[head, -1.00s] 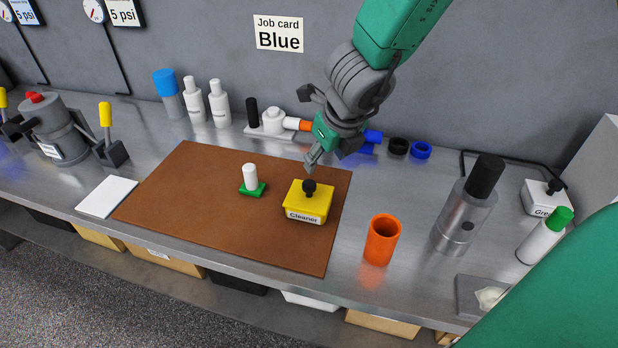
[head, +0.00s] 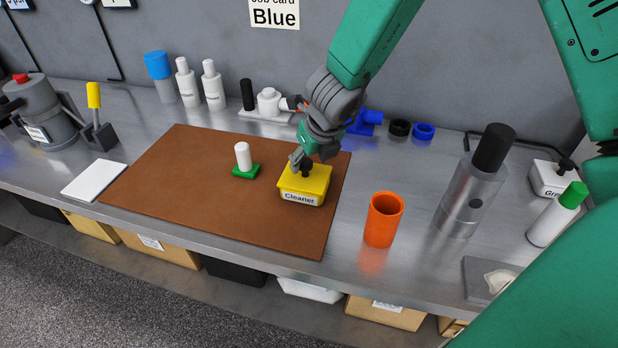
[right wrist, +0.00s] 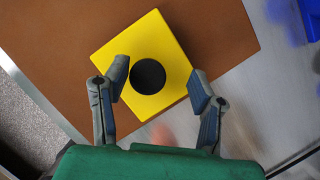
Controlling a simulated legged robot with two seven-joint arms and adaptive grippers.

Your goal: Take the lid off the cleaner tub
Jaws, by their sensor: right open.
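The cleaner tub (head: 301,199) stands upright on the brown mat, its label facing the front. Its yellow lid (head: 317,179) is on it, with a round black knob (head: 306,170) on top. In the right wrist view the lid (right wrist: 162,40) is seen from above and the knob (right wrist: 148,76) lies between the fingertips. My right gripper (head: 311,158) is open right at the knob; it also shows in the right wrist view (right wrist: 160,82). A gap shows between the knob and the right-hand finger. The left-hand finger is closer to it. My left gripper is not in view.
The brown mat (head: 200,190) also holds a white peg on a green base (head: 244,162). An orange cup (head: 383,220) stands right of the mat, with a metal cylinder (head: 470,195) beyond. White bottles and blue fittings line the back.

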